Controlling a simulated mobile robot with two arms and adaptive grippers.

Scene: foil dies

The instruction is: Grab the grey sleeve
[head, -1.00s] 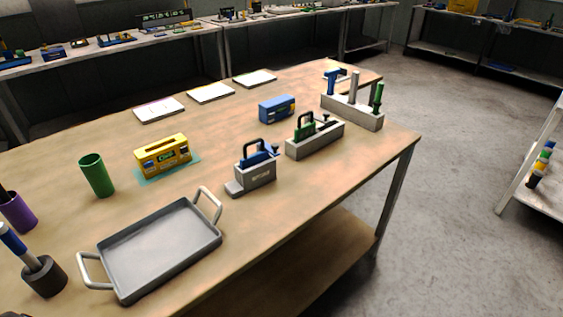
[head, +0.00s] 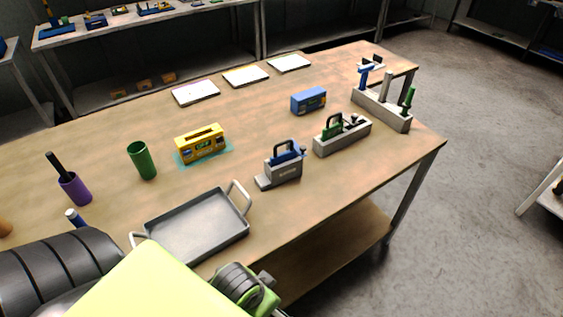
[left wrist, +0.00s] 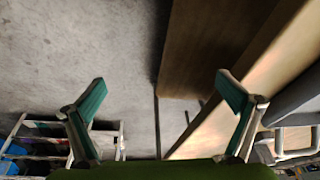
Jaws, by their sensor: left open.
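A plain grey upright cylinder (head: 386,86), which looks like the grey sleeve, stands in a grey block (head: 380,107) at the table's far right. It is between a blue-handled tool (head: 364,78) and a green-handled tool (head: 407,99). My left gripper (left wrist: 161,80) shows in the left wrist view, with its fingers wide apart and nothing between them. It is over the floor beside the table edge, well away from the cylinder. In the head view my left arm comes in at the lower left; its fingers do not show there. My right gripper is in neither view.
A grey tray (head: 198,229) is at the table's near edge, partly hidden by my arm. A grey box with blue parts (head: 284,168) and a grey holder with green parts (head: 343,137) stand between it and the block. A green cup (head: 142,160) and yellow box (head: 201,143) are left.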

